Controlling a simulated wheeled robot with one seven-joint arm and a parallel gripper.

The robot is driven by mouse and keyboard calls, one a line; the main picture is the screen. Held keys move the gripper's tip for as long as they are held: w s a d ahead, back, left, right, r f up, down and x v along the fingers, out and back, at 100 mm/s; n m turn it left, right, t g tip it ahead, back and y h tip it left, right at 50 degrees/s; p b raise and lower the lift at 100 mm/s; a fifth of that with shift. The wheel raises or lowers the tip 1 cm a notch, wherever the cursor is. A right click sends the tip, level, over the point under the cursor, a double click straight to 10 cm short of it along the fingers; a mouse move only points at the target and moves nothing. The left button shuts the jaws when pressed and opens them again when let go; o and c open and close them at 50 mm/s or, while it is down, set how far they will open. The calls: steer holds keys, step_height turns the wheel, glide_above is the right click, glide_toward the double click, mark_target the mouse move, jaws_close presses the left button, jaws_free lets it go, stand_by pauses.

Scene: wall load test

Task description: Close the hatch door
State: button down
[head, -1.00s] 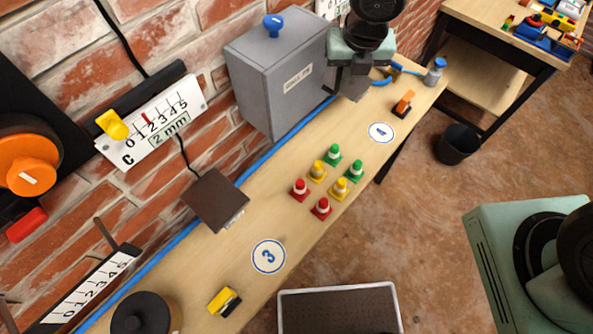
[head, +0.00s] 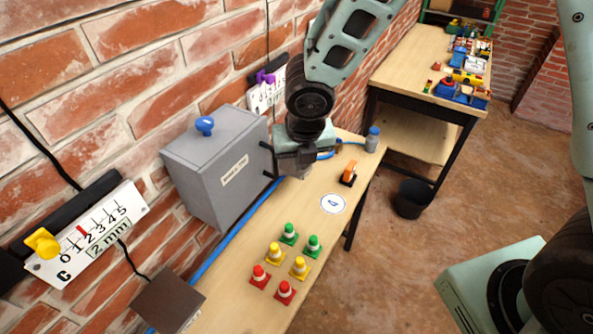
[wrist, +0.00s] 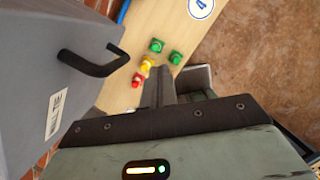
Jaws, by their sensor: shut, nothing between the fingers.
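The grey box (head: 222,170) with a label and a blue knob (head: 205,126) on top stands against the brick wall. In the wrist view the box (wrist: 50,60) fills the left side, with a black bar handle (wrist: 98,66) on its face. I cannot tell which panel is the hatch door or whether it is ajar. My gripper (head: 305,175) is just right of the box, near its handle side. In the wrist view the fingers (wrist: 158,88) are together and empty, apart from the handle, pointing over the bench.
Red, yellow and green cones (head: 280,262) stand on the wooden bench (head: 235,290). An orange-topped switch (head: 348,173) and a grey-blue bottle (head: 373,139) are at its far end. A black bin (head: 412,199) stands on the floor. A second table (head: 410,70) holds toys.

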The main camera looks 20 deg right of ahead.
step_height(320, 180, up, 10)
steer(key=s+d+p, duration=0.1)
steer(key=s+d, duration=0.1)
steer(key=s+f+m+g+b, duration=0.1)
steer(key=s+f+m+b, duration=0.6)
steer(key=m, duration=0.7)
steer(key=s+f+m+g+b, duration=0.1)
steer(key=s+f+m+b, duration=0.7)
steer(key=s+m+b, duration=0.3)
steer(key=shift+s+a+f+m+g+y, duration=0.3)
steer(key=shift+s+m+g, duration=0.1)
steer(key=shift+s+m, duration=1)
